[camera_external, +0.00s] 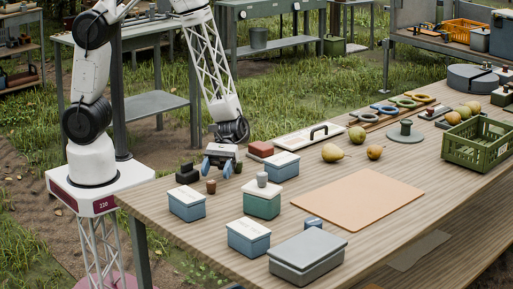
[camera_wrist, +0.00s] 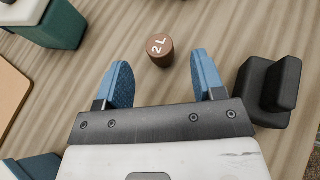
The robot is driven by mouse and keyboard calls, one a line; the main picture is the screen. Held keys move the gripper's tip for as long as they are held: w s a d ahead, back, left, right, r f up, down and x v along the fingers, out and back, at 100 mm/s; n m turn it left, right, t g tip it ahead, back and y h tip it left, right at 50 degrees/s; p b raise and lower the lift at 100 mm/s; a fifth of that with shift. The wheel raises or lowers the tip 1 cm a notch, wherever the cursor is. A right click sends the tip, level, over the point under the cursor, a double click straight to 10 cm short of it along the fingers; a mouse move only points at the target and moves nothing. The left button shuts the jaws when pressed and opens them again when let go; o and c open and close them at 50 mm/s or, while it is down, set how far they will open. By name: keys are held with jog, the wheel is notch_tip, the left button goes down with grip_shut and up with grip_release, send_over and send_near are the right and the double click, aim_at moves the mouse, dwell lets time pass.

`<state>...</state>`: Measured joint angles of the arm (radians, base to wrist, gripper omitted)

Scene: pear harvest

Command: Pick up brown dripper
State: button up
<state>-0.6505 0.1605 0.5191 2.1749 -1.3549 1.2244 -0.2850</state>
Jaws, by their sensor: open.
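The brown dripper (camera_external: 211,187) is a small brown cylinder standing upright on the wooden table, near its left end. In the wrist view the dripper (camera_wrist: 159,46) shows its round top with "2 L" in white. My gripper (camera_external: 217,170) is just behind and above it in the external view, with blue fingers pointing down. In the wrist view my gripper (camera_wrist: 161,70) is open and empty. The dripper lies roughly centred between the two fingers, a little beyond their tips, and appears untouched.
A black stepped block (camera_wrist: 268,90) stands close to the right finger in the wrist view; it is also in the external view (camera_external: 187,172). Blue-grey boxes (camera_external: 187,204) and a green box (camera_external: 261,203) stand nearby. A tan mat (camera_external: 358,197) lies mid-table.

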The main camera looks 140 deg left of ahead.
aim_at(211, 181)
jog(key=shift+d, duration=0.1)
jog(key=shift+x, duration=2.5)
jog(key=shift+f, duration=0.1)
jog(key=c, duration=1)
jog(key=shift+r, duration=5.05)
